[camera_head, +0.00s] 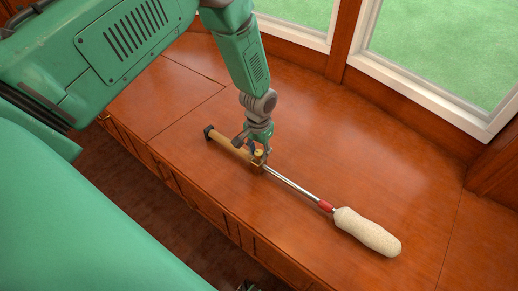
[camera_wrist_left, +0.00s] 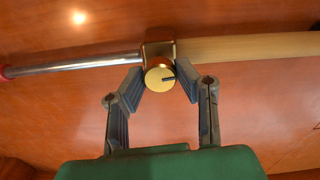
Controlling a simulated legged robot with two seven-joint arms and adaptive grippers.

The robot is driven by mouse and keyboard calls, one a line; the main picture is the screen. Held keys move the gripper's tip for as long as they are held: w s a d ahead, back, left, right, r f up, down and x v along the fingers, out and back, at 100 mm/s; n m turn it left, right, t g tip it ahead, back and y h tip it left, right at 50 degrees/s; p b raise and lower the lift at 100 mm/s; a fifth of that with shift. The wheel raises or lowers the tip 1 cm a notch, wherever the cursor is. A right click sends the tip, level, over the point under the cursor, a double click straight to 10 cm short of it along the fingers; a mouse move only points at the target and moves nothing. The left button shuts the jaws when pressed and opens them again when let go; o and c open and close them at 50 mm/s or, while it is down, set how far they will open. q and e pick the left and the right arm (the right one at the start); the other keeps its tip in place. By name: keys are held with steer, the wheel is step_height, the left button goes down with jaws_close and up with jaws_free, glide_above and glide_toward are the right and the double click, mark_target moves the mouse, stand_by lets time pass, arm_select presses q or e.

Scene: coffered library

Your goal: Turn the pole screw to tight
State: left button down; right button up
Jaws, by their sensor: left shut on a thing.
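The pole lies on the wooden bench top. It has a wooden shaft (camera_head: 226,144), a thin metal rod (camera_head: 290,183), a red collar (camera_head: 325,206) and a fluffy cream roller head (camera_head: 367,232). The brass screw (camera_wrist_left: 160,77) sits at the joint of wood and metal, with a dark mark pointing right in the left wrist view. My left gripper (camera_head: 258,155) comes down from above onto the joint. In the left wrist view its two fingers (camera_wrist_left: 160,84) are on either side of the screw's round knob, shut on it.
The bench top (camera_head: 330,130) is clear around the pole. White-framed windows (camera_head: 440,85) rise behind it, and the front edge with panelled drawers drops to a dark floor (camera_head: 130,195). A wooden post (camera_head: 497,170) stands at the right.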

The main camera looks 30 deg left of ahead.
mark_target(259, 152)
arm_select(q)
steer(key=shift+m, duration=0.5)
steer(key=c, duration=1.2)
jaws_free()
step_height(259, 152, up, 12)
steer(key=shift+f, duration=0.1)
